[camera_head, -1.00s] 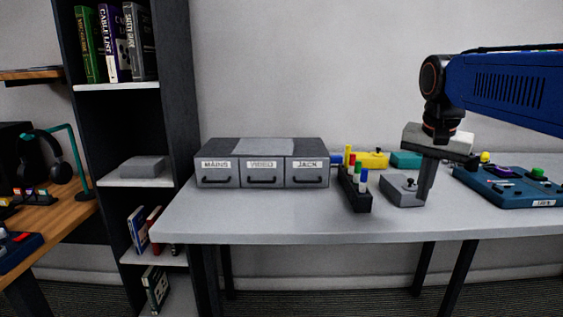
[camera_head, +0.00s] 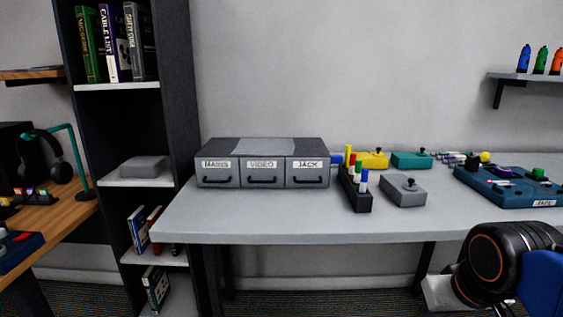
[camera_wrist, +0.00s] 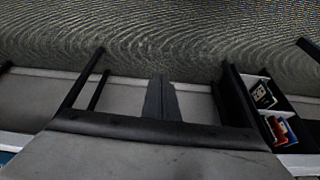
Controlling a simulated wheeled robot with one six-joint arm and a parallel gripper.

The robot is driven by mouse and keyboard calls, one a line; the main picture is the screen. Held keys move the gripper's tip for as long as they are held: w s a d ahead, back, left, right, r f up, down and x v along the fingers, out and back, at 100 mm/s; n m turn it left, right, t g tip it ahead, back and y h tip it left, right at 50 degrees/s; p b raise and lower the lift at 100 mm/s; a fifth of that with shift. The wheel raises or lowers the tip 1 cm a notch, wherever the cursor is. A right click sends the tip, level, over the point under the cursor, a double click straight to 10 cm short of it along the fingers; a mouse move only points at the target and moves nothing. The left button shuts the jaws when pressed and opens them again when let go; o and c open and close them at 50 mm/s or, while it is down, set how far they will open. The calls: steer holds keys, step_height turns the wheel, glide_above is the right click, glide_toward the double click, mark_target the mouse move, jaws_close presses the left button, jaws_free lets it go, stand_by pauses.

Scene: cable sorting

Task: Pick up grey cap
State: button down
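The thing that best matches the grey cap is a grey block with a small black knob on top (camera_head: 403,191). It rests flat on the table, right of the black holder, in the head view. My gripper is down past the table's front edge at lower right in the head view, where its fingertips are out of sight. In the wrist view my gripper (camera_wrist: 161,99) shows two dark fingers side by side with no visible gap and nothing between them. The grey block does not show in the wrist view.
Left of the block stand the black holder with coloured pegs (camera_head: 355,189) and a grey drawer unit (camera_head: 262,164). Behind it are yellow (camera_head: 371,160) and teal (camera_head: 410,160) knobbed blocks. A blue board (camera_head: 515,190) lies right. The table's (camera_head: 250,225) front left is clear.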

steer(key=shift+s+a+f, duration=0.1)
steer(key=shift+s+f, duration=0.3)
steer(key=shift+f, duration=0.15)
steer(key=c, duration=2.1)
jaws_free()
steer(key=shift+s+f, duration=0.15)
steer(key=shift+f, duration=0.1)
steer(key=o, duration=0.9)
steer(key=w+d+r+m+g, duration=0.25)
steer(key=w+r+m, duration=0.65)
steer(key=w+r, duration=0.75)
steer(key=w+d+r+m+g, duration=0.2)
steer(key=w+d+r+m, duration=0.2)
steer(key=w+r+m, duration=0.9)
steer(key=n, duration=0.4)
glide_above(409, 180)
steer(key=shift+t, duration=0.25)
step_height(409, 180, down, 7)
steer(key=shift+s+f, duration=0.1)
steer(key=shift+d+f, duration=0.2)
steer(key=shift+f, duration=1.15)
steer(key=shift+d+f, duration=0.2)
steer(key=shift+f, duration=1.15)
